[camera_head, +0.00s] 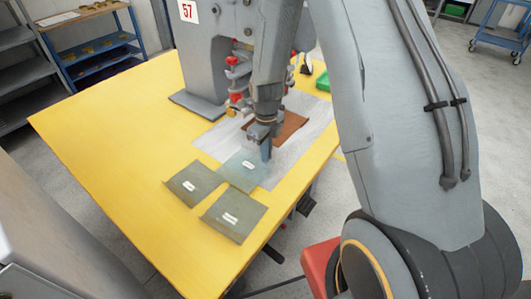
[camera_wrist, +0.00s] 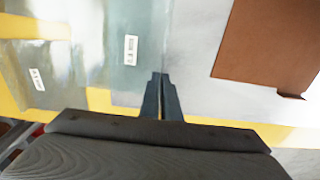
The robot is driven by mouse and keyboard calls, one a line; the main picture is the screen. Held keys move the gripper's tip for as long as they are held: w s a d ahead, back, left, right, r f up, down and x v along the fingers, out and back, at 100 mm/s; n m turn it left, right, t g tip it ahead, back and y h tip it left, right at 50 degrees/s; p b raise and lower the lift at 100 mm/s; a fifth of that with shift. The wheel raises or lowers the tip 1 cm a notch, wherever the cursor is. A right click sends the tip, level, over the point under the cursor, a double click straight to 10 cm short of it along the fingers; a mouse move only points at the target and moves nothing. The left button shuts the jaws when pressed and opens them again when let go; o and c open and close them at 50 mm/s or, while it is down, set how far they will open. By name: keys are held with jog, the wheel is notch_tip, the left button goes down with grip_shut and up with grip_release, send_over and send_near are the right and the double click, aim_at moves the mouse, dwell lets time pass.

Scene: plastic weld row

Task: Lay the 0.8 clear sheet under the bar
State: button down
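The clear sheet (camera_head: 238,174) is pale, see-through and carries a small white label. In the head view it overlaps the near edge of the grey plate, beside two darker sheets. My gripper (camera_head: 266,153) is over its right side. In the wrist view the clear sheet (camera_wrist: 128,80) lies left of and up to my fingertips (camera_wrist: 160,80). The fingers are together along its right edge and look shut on it. The pinched part is hidden between them. The label is too small to read. The welding machine (camera_head: 207,55), marked 57, stands behind; its bar is largely hidden by my arm.
Two dark grey-green labelled sheets, one on the left (camera_head: 183,190) and one nearer (camera_head: 226,229), lie on the yellow table (camera_head: 110,150). A brown sheet (camera_head: 290,126) lies on the grey plate (camera_head: 215,139), and shows right of my fingers (camera_wrist: 265,40). The table's left side is clear.

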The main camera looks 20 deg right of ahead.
jog(key=shift+f, duration=0.45)
jog(key=c, duration=2)
grip_release()
jog(key=shift+r+n+b, duration=0.6)
jog(key=shift+r+b, duration=0.75)
jog(key=shift+r, duration=5.3)
jog(key=s+r+n, duration=0.1)
jog(key=s+n, duration=0.4)
jog(key=n, duration=0.4)
jog(key=s+r+n, duration=0.1)
jog(key=s+n, duration=0.5)
jog(key=n, duration=0.3)
jog(key=s+r+n, duration=0.1)
jog(key=s+n, duration=0.5)
jog(key=n, duration=0.3)
jog(key=shift+s+a+r+n+t, duration=0.1)
jog(key=shift+s+a+n+t, duration=0.1)
jog(key=shift+n+t, duration=0.15)
